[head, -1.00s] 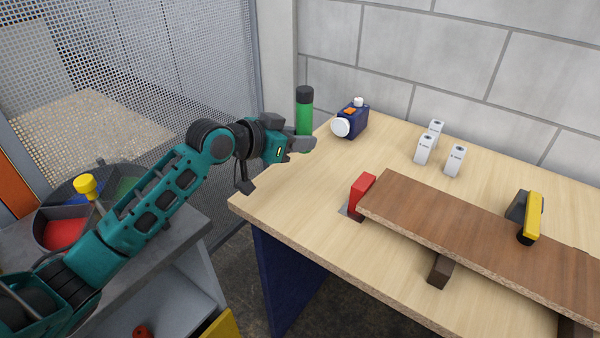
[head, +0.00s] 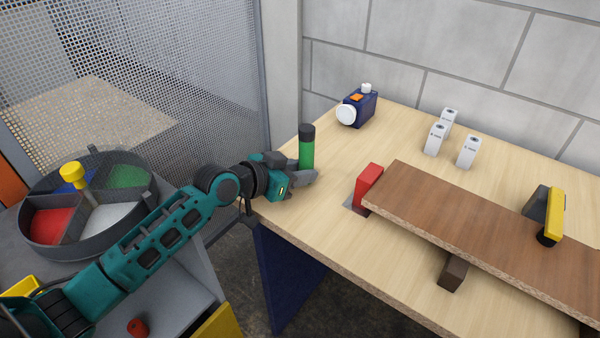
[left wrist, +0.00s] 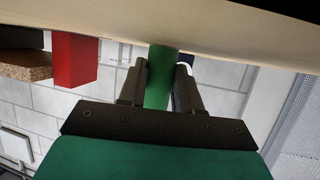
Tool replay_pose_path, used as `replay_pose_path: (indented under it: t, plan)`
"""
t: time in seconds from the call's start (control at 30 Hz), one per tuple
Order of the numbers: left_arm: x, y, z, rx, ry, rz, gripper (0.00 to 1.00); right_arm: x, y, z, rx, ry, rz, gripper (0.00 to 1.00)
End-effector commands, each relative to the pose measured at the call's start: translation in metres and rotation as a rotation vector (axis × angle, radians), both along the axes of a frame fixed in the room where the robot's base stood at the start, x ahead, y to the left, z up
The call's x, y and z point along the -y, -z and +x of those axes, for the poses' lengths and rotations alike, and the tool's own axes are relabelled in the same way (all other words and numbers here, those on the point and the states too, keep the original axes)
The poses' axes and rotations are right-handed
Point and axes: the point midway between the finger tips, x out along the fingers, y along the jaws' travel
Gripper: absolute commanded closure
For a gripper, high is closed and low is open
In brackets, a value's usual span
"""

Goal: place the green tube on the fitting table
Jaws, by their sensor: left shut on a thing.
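The green tube (head: 306,155) with its dark cap stands upright in the jaws of my left gripper (head: 303,177), over the left part of the fitting table (head: 325,215). My left gripper is shut on the tube; its fingers hide the tube's lower part in the head view. In the left wrist view, which is upside down, the tube (left wrist: 160,75) sits between the two fingers (left wrist: 160,88). Its end is at or very close to the tabletop (left wrist: 200,40); I cannot tell whether it touches. My right gripper is not in view.
A blue device (head: 357,109) and white blocks (head: 435,139) stand behind. A divided round tray (head: 85,245) is at left. Bare tabletop surrounds the tube.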

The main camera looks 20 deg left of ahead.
Motion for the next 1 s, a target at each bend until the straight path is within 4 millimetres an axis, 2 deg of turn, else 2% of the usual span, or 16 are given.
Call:
replay_pose_path:
  t: [0.17, 0.2, 0.43, 0.77, 1.0]
  plan:
    - [0.0, 0.002, 0.0, 0.001, -0.001, 0.0, 0.99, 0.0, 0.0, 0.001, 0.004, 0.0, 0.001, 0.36]
    - [0.0, 0.002, 0.0, 0.0, 0.0, 0.0, 0.65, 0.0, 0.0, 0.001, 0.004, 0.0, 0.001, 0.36]
    - [0.0, 0.002, 0.0, 0.0, 0.0, 0.0, 0.43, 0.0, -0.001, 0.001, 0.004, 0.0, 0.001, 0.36]
    - [0.0, -0.003, 0.0, 0.0, 0.0, 0.0, 0.41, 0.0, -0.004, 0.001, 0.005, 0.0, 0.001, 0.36]
    - [-0.019, -0.015, -0.029, -0.001, 0.002, 0.005, 0.41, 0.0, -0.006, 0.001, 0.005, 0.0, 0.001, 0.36]
